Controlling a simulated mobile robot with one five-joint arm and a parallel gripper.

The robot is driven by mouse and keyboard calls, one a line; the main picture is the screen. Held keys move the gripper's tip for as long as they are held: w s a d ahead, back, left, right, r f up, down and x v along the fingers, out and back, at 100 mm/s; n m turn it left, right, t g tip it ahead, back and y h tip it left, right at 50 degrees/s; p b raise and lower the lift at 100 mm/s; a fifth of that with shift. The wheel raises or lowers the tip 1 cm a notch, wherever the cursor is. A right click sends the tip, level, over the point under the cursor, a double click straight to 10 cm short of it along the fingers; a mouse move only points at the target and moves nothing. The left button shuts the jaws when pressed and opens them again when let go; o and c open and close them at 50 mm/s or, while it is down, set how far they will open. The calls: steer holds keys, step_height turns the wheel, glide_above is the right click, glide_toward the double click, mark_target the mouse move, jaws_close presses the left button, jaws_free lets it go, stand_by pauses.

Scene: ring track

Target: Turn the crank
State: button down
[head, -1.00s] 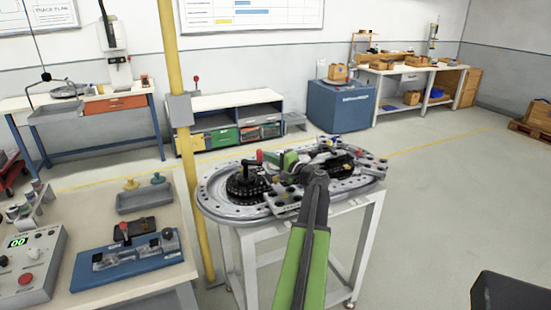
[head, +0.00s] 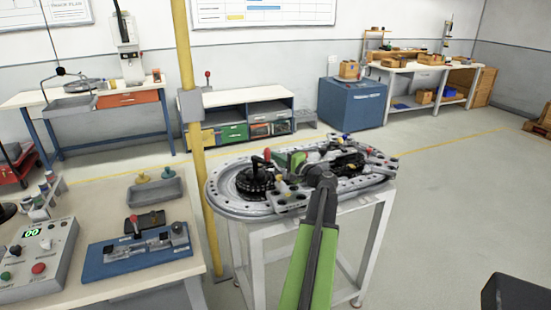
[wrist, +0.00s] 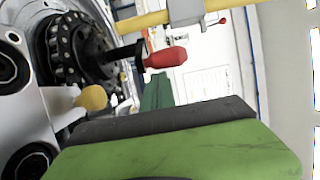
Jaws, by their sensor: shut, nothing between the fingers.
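The crank is a black arm with a red knob (head: 267,154) on a dark toothed wheel (head: 254,182), at the left end of the grey oval ring track (head: 222,203). In the wrist view the red knob (wrist: 165,58) points right from the toothed wheel (wrist: 75,48). My gripper (head: 284,159) is shut and empty, just right of the knob in the head view. In the wrist view my gripper's narrow dark green tip (wrist: 157,92) is just below the knob. I cannot tell whether they touch. My arm hides part of the track.
A yellow post (head: 190,130) stands left of the track. A bench with a control box (head: 38,258) and a blue fixture (head: 137,252) is at the left front. A yellow knob (wrist: 93,98) is near my gripper. Open floor (head: 450,220) lies to the right.

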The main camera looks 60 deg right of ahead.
steer(key=d, duration=0.1)
steer(key=s+d, duration=0.1)
steer(key=d, duration=0.1)
steer(key=shift+s+d, duration=0.15)
steer(key=shift+d, duration=0.05)
steer(key=s+a, duration=0.1)
steer(key=s, duration=0.1)
steer(key=s+a, duration=0.2)
steer(key=s, duration=0.1)
steer(key=s+a, duration=0.2)
steer(key=s, duration=0.1)
steer(key=shift+a, duration=0.25)
